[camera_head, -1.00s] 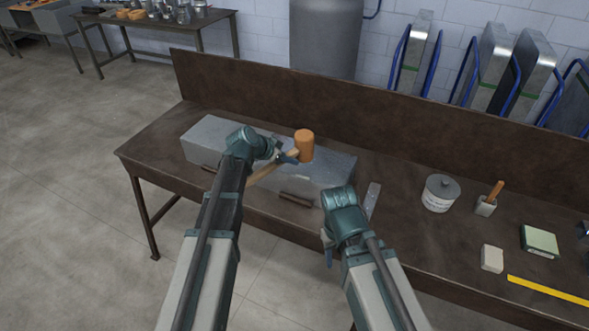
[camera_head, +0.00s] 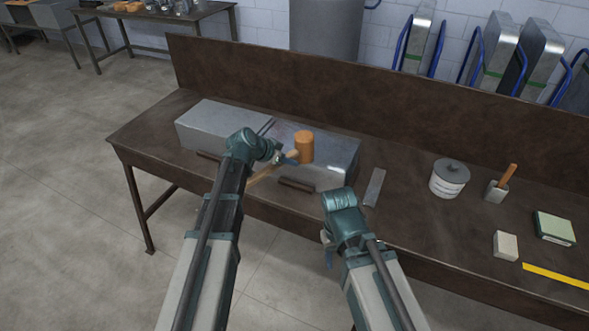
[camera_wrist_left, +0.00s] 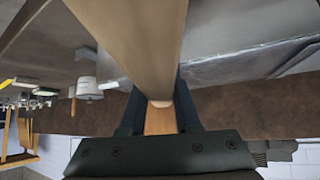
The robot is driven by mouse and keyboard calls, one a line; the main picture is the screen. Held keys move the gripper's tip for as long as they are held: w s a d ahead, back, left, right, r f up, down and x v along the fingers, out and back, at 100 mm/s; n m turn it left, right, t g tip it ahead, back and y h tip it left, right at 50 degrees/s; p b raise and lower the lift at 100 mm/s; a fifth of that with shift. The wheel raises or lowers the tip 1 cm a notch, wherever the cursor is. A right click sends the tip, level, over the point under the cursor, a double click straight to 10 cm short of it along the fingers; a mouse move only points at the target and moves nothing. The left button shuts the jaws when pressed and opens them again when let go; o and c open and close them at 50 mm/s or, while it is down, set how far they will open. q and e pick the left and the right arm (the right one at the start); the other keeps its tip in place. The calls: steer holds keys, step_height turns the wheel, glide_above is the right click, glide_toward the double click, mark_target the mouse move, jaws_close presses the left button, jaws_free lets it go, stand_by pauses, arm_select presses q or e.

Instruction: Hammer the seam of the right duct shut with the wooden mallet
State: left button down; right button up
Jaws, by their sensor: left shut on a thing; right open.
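The right duct (camera_head: 342,152), a grey sheet-metal box, lies on the brown workbench (camera_head: 140,137) end to end with the left duct (camera_head: 205,118). My left gripper (camera_head: 288,158) is shut on the handle of the wooden mallet (camera_head: 304,149). The orange mallet head appears over the right duct; I cannot tell whether it touches. In the left wrist view the pale wooden handle (camera_wrist_left: 135,40) runs between the fingers (camera_wrist_left: 160,100). My right gripper (camera_head: 328,247) is open and empty in front of the bench edge. The seam is not clearly visible.
Dark bars (camera_head: 297,185) lie along the ducts' front side. A flat metal strip (camera_head: 374,187) lies right of the right duct.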

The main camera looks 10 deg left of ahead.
arm_select(q)
step_height(320, 180, up, 9)
steer(key=p, duration=0.9)
steer(key=shift+f, duration=0.1)
steer(key=s+d, duration=0.3)
steer(key=d, duration=0.8)
steer(key=shift+s+f, duration=0.2)
steer(key=shift+s, duration=0.15)
steer(key=shift+b, duration=0.3)
step_height(320, 180, down, 9)
steer(key=b, duration=0.9)
step_height(320, 180, up, 9)
steer(key=p, duration=0.9)
